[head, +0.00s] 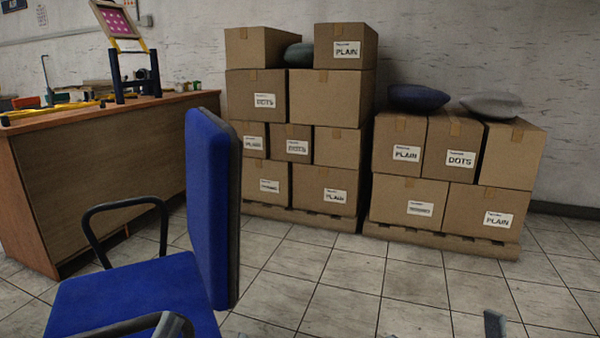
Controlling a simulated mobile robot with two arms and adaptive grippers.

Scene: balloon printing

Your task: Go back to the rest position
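A small grey metal tip, which looks like part of my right gripper (495,324), shows at the bottom edge, right of the middle. The rest of it is cut off by the frame, so I cannot tell whether it is open or shut. No held object is visible. My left gripper is not in view.
A blue office chair (208,200) stands close at the left. Behind it is a wooden desk (95,180) with tools and a blue-and-yellow frame (135,72). Stacked cardboard boxes (330,97) on pallets line the wall, with cushion-like items on top. The tiled floor (400,290) in front is clear.

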